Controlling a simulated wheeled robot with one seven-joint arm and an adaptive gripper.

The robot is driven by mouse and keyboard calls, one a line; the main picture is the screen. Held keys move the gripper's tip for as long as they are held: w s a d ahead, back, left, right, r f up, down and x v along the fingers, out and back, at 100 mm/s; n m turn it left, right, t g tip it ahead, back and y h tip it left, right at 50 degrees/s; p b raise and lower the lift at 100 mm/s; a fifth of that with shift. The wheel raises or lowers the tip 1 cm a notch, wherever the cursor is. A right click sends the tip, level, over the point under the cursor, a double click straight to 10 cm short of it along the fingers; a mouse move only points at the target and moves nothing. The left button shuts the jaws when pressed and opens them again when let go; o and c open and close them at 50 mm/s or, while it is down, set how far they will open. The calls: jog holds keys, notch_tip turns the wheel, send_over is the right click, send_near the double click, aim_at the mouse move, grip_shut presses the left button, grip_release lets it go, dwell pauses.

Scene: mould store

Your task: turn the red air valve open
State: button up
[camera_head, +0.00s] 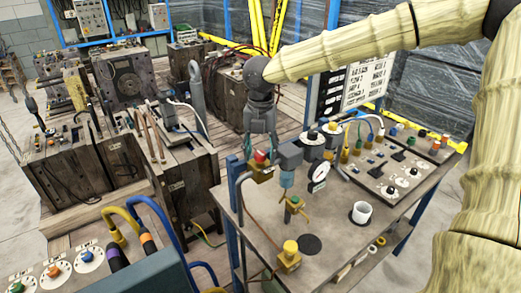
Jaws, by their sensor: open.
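The red air valve (261,157) is a small red knob on a brass-coloured body at the left rear edge of the grey bench top (325,240). My gripper (260,143) points down just above the red knob, with its fingers apart and nothing visible between them. The fingertips look close to the knob, but I cannot tell whether they touch it. A grey and blue air unit (288,165) stands just right of the valve.
A control panel with cables (395,165) lies at the right. Metal mould blocks (110,150) crowd the left.

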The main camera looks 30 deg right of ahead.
jog(key=c, duration=1)
jog(key=shift+r+p, duration=0.15)
jog(key=shift+p, duration=0.25)
jog(key=n+p, duration=0.2)
jog(key=p, duration=0.1)
jog(key=shift+r+n, duration=0.15)
jog(key=shift+n, duration=0.25)
jog(key=n+p, duration=0.6)
jog(key=p, duration=0.1)
jog(key=shift+p, duration=0.35)
jog(key=shift+c, duration=0.2)
jog(key=n+p, duration=0.3)
jog(key=n, duration=0.1)
jog(key=shift+n, duration=0.4)
jog(key=n, duration=0.4)
jog(key=shift+f, duration=0.25)
jog(key=shift+n, duration=0.3)
